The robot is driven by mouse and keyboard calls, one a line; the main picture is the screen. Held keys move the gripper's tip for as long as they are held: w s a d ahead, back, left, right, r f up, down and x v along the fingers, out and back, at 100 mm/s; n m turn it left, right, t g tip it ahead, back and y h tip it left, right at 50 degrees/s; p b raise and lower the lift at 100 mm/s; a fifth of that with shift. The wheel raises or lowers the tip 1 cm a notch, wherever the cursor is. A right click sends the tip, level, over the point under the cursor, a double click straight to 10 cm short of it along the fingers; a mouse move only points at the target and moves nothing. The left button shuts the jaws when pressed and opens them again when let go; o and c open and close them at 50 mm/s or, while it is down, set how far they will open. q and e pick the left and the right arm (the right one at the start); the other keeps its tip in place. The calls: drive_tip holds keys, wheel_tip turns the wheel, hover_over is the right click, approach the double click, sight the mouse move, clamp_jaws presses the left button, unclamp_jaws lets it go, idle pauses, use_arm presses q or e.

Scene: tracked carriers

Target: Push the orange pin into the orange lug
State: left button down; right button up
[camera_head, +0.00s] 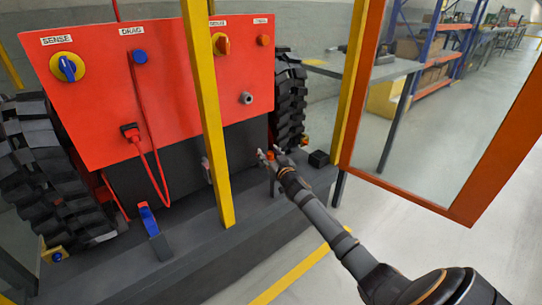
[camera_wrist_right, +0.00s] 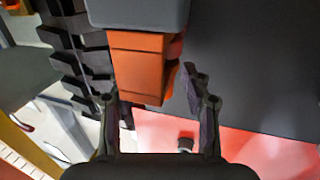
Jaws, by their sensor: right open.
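An orange block (camera_wrist_right: 137,65) lies between the two fingers of my right gripper (camera_wrist_right: 149,90) in the right wrist view, joined to a grey block (camera_wrist_right: 140,12). I cannot tell whether this orange part is the pin, the lug or both together. In the head view my right gripper (camera_head: 269,154) is open beside the low dark deck of the tracked carrier, with a small orange part (camera_head: 270,156) at its fingertips. The fingers do not appear closed on it. My left gripper is not in view.
The carrier's red panel (camera_head: 105,90) bears knobs and a red cable. A yellow post (camera_head: 208,120) stands in front of it. A blue part (camera_head: 148,220) stands on the deck at left. A small black box (camera_head: 318,158) is right of my gripper. An orange-framed glass door (camera_head: 478,190) stands at right.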

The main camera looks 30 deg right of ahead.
drive_tip(key=s+a, duration=0.2)
drive_tip(key=s, duration=0.9)
drive_tip(key=shift+s, duration=0.35)
drive_tip(key=shift+a, duration=0.1)
